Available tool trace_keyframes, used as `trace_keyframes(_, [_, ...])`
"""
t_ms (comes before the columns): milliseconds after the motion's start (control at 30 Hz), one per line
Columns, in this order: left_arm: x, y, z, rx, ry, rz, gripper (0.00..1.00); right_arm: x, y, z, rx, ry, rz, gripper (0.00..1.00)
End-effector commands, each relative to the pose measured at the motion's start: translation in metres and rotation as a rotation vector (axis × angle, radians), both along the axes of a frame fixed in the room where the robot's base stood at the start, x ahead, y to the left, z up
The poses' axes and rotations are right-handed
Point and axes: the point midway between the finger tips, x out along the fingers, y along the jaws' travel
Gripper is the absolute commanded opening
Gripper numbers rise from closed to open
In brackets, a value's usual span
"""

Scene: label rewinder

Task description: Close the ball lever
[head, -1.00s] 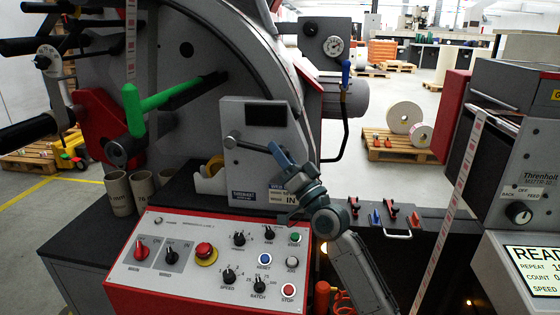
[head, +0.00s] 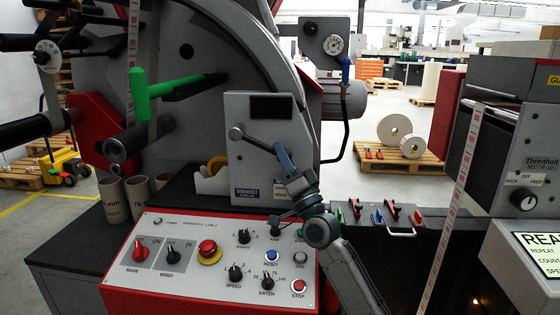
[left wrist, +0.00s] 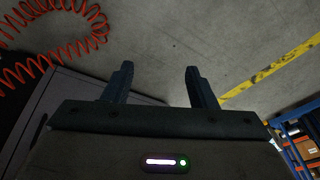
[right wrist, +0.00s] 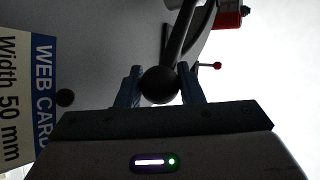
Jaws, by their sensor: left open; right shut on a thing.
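The ball lever (head: 257,142) is a thin dark rod on the grey upright panel. It runs from a round hub at the left down to the right, slanting. Its dark ball (right wrist: 160,86) sits between the blue fingers in the right wrist view. My right gripper (head: 281,153) is shut on that ball, which its fingers mostly hide in the head view. My left gripper (left wrist: 159,75) is open and empty over the floor; it is not in the head view.
Below the lever is the red-edged control panel (head: 190,262) with knobs and buttons. A tape roll (head: 215,167) stands left of my right gripper. The green-handled bar (head: 140,95) is further left. A label web (head: 455,200) runs down at the right.

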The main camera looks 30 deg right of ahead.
Motion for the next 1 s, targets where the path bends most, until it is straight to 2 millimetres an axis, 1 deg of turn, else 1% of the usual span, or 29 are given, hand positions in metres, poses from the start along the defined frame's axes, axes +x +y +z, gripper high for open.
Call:
trace_keyframes(200, [-0.0001,-0.0008,0.0091,0.001,-0.007,-0.001,0.52,0.0001,-0.0022,-0.0026,0.011,-0.005,0.0,0.0])
trace_keyframes(567, [-0.0002,-0.001,0.0098,0.001,-0.008,-0.001,0.52,0.0004,-0.0021,-0.0038,0.013,-0.002,0.001,0.0])
trace_keyframes(600, [-0.0001,-0.001,0.0098,0.001,-0.008,-0.001,0.52,0.0004,-0.0021,-0.004,0.012,-0.002,0.002,0.42])
trace_keyframes(867, [-0.0004,-0.001,0.0099,0.001,-0.007,-0.001,0.52,0.0001,-0.0022,-0.0027,0.012,-0.004,0.001,0.42])
trace_keyframes(1000, [-0.0004,-0.001,0.0099,0.0,-0.007,-0.002,0.52,-0.0045,-0.0029,-0.0076,0.011,-0.003,0.001,0.42])
